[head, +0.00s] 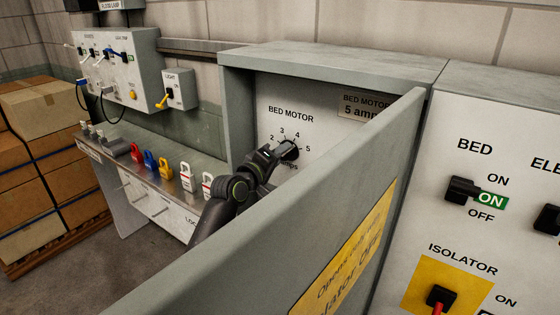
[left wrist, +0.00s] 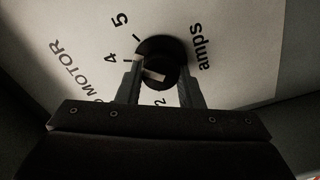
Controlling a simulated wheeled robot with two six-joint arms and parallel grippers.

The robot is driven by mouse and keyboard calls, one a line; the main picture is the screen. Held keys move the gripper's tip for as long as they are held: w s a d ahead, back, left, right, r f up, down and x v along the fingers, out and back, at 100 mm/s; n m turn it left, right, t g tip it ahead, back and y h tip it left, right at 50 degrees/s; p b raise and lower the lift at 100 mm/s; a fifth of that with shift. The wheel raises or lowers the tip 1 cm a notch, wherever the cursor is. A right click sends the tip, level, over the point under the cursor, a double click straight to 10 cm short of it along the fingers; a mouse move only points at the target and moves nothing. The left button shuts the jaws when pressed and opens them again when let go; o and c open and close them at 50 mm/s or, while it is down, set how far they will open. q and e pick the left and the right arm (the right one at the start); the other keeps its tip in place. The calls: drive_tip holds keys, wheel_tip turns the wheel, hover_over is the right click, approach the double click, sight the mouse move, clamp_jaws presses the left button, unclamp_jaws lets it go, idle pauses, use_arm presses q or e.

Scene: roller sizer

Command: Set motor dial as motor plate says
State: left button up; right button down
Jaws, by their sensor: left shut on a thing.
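The motor dial is a round black knob (head: 289,149) on the white panel inside the open grey cabinet. Numbers 2 to 5 show around it, with "amps" below. My left gripper (left wrist: 158,88) is shut on the knob, a finger on each side; in the head view it partly hides the dial. In the left wrist view the knob (left wrist: 158,48) bears a pale mark; I cannot tell surely which number it points to. The motor plate (head: 362,107) at the panel's upper right reads "BED MOTOR 5 amp", its end cut off by the door. My right gripper is not in view.
The open cabinet door (head: 290,225) stands between the dial and the right-hand panel. That panel has a bed switch (head: 462,190) showing ON and an isolator (head: 440,295) on yellow. Colored padlocks (head: 165,166) stand on a bench at left, with stacked boxes beyond.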

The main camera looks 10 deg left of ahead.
use_arm(q)
drive_tip(key=m+b, duration=0.2)
drive_tip(key=m, duration=0.3)
drive_tip(key=shift+b, duration=0.4)
drive_tip(key=shift+m, duration=0.3)
drive_tip(key=o, duration=1)
drive_tip(key=shift+c, duration=0.2)
drive_tip(key=b+v, duration=0.2)
drive_tip(key=v, duration=1.5)
drive_tip(key=shift+s, duration=0.25)
drive_tip(key=shift+f, duration=0.1)
